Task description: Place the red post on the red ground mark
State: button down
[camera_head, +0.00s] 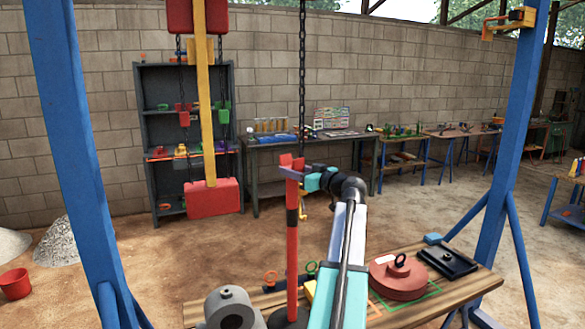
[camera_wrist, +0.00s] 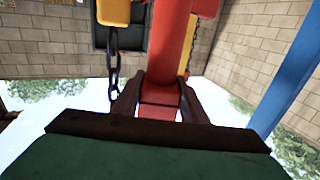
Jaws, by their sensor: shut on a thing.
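The red post (camera_head: 292,235) stands upright in the head view, with a dark band partway up and a dark round base (camera_head: 288,318) at the lower picture edge. My gripper (camera_head: 293,172) is shut on the post near its top. In the wrist view the post (camera_wrist: 172,50) runs up from between the two fingers of my gripper (camera_wrist: 160,108). I see no red ground mark in either view, and I cannot tell whether the base touches anything.
A wooden bench (camera_head: 410,306) in front carries a red disc (camera_head: 398,280) with a ring and a black plate (camera_head: 447,260). Blue frame legs (camera_head: 75,150) stand left and right (camera_head: 507,150). A red block (camera_head: 212,198) hangs from above. Open dirt floor lies behind, left.

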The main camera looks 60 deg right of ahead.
jog(key=shift+r, duration=0.1)
dwell(0.3)
jog(key=c, duration=1.5)
grip_release()
jog(key=shift+f, duration=0.2)
jog(key=o, duration=0.4)
jog(key=shift+a+r, duration=0.1)
jog(key=shift+a, duration=0.05)
jog(key=shift+p, duration=0.6)
jog(key=shift+s+a+f+b, duration=0.1)
jog(key=shift+s+f+b, duration=0.2)
jog(key=shift+s, duration=0.25)
jog(key=shift+b+v, duration=0.45)
jog(key=shift+v, duration=0.45)
jog(key=b+v, duration=0.1)
jog(key=v, duration=0.4)
jog(key=b+v, duration=0.2)
jog(key=v, duration=0.4)
jog(key=shift+r, duration=0.2)
